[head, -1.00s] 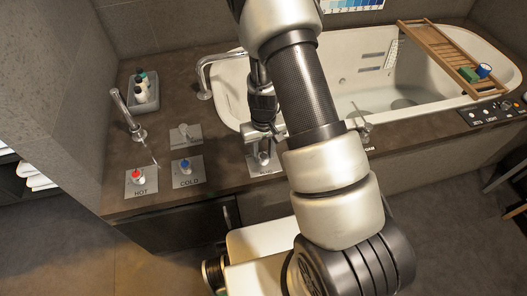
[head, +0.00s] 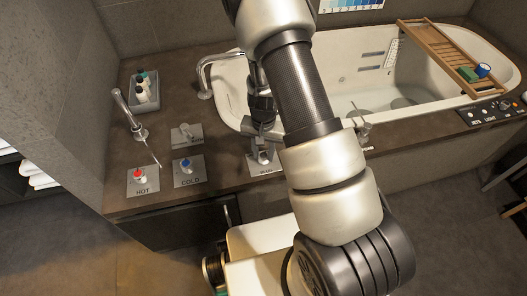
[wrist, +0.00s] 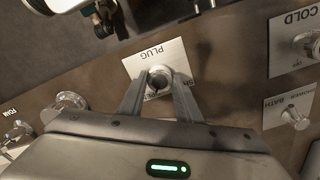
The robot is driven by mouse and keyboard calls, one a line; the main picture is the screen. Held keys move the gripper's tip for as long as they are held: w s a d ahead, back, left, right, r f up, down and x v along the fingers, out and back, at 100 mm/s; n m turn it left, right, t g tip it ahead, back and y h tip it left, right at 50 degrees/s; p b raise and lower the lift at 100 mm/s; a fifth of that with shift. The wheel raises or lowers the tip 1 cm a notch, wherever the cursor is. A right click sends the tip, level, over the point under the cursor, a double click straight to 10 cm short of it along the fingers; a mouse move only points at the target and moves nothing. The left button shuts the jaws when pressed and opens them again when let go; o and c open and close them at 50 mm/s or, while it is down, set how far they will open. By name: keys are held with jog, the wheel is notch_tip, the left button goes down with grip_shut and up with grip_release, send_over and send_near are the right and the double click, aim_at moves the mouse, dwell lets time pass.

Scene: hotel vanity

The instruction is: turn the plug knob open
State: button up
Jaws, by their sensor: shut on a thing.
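The plug knob (wrist: 159,77) is a round metal knob on a light plate (wrist: 176,56) marked PLUG. In the wrist view my gripper (wrist: 160,80) has one finger on each side of the knob, shut on it. Faint lettering around the knob is partly covered by the fingers, so its exact setting cannot be read. In the head view my gripper (head: 263,138) points down over the plug plate (head: 257,168), and my arm and gripper hide most of the knob.
To the left are the hot knob (head: 139,174), the cold knob (head: 185,164) and another plated control (head: 185,132). A curved spout (head: 204,75) and the bathtub (head: 232,95) are behind. Another metal knob (head: 364,131) stands to the right of my arm.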

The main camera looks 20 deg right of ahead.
dwell(0.3)
jog(key=o, duration=1.1)
jog(key=shift+c, duration=0.2)
jog(key=shift+r, duration=0.1)
notch_tip(320, 180, up, 17)
jog(key=p, duration=0.4)
jog(key=shift+p, duration=0.3)
jog(key=shift+r, duration=0.2)
notch_tip(320, 180, up, 8)
jog(key=t, duration=0.1)
send_over(263, 156)
jog(key=a, duration=0.1)
jog(key=s+r+n+t+y, duration=0.1)
jog(key=s+r, duration=0.2)
jog(key=r, duration=0.3)
jog(key=s+r+n+t, duration=0.1)
jog(key=s+r+n, duration=0.15)
jog(key=r, duration=0.25)
jog(key=s+d+r+n+t+h, duration=0.1)
jog(key=s+r+n+t, duration=0.15)
jog(key=s+r, duration=0.8)
notch_tip(263, 156, up, 16)
jog(key=s+p, duration=0.1)
jog(key=p, duration=1.6)
jog(key=shift+s, duration=0.4)
